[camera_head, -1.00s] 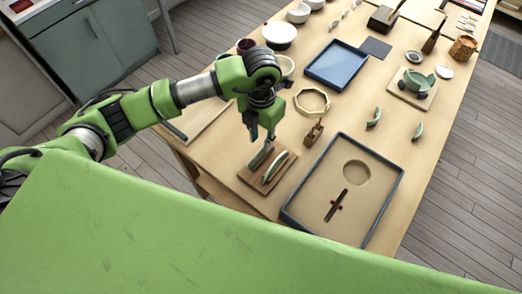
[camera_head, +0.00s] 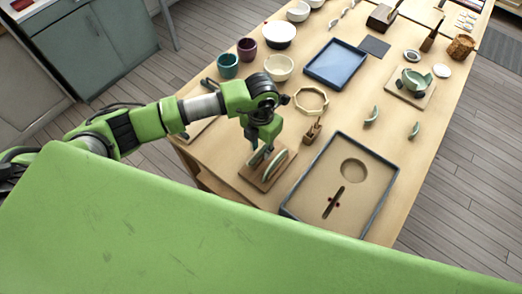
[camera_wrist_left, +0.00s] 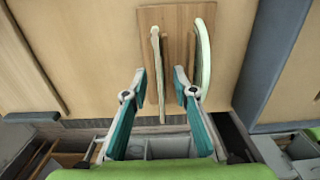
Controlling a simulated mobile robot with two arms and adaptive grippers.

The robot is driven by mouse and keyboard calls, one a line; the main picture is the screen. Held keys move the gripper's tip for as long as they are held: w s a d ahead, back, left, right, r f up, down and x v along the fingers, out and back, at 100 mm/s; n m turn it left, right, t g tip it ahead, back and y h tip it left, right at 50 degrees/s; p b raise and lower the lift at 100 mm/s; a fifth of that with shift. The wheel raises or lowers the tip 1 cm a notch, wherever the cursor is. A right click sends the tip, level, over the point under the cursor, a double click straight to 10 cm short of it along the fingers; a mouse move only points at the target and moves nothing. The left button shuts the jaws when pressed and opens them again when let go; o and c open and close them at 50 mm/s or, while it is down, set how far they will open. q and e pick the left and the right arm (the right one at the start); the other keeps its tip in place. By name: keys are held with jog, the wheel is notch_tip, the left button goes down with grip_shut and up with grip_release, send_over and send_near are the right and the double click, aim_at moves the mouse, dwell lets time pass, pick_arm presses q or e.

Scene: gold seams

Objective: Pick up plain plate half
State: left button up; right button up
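Two plate halves stand on edge, side by side, in a small wooden rack (camera_head: 246,176) at the table's near edge. In the left wrist view the rack (camera_wrist_left: 177,17) holds a thin brownish half (camera_wrist_left: 156,65) on the left and a pale green-rimmed half (camera_wrist_left: 204,60) on the right. I cannot tell for sure which is the plain one. My left gripper (camera_head: 260,146) points down over the rack. In the wrist view its fingers (camera_wrist_left: 160,76) are open, with the left half between them and gaps showing either side. My right gripper is out of view.
A dark-rimmed tray (camera_head: 377,209) lies right of the rack. A small wooden stand (camera_head: 312,132), an octagonal ring (camera_head: 311,99), a white bowl (camera_head: 279,68) and a teal cup (camera_head: 228,65) stand behind. Two pale green shards (camera_head: 371,115) (camera_head: 414,130) lie further right.

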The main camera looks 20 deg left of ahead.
pick_arm(q)
jog(key=shift+f, duration=0.25)
dwell(0.3)
grip_shut()
jog(key=shift+r, duration=0.15)
